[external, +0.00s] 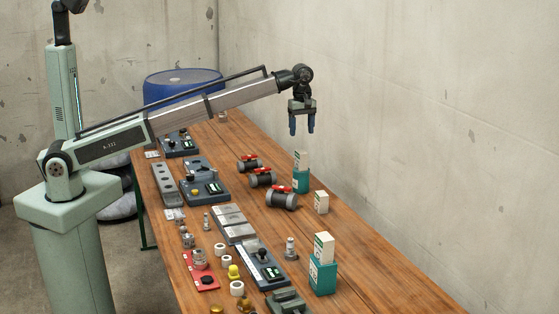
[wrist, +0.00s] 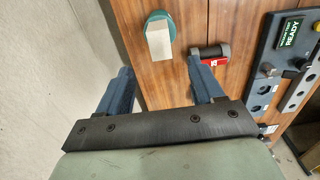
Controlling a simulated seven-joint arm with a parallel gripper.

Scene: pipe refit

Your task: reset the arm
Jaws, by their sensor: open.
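My gripper (external: 302,125) hangs from my arm, pointing down, well above the far right side of the wooden table. Its two blue fingers are apart with nothing between them. In the wrist view my gripper (wrist: 162,88) also shows its fingers spread and empty. Past the fingers, a teal and white box (wrist: 158,38) stands on the table, and a dark pipe piece with a red valve handle (wrist: 213,62) lies beside it, partly hidden by a finger.
The wooden table (external: 365,270) holds several valve pipes (external: 282,199), boxed cartons (external: 322,275), grey panels (external: 205,187) and small fittings. A concrete wall (external: 430,120) runs along the right. A blue barrel (external: 165,90) stands behind. Air around my gripper is clear.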

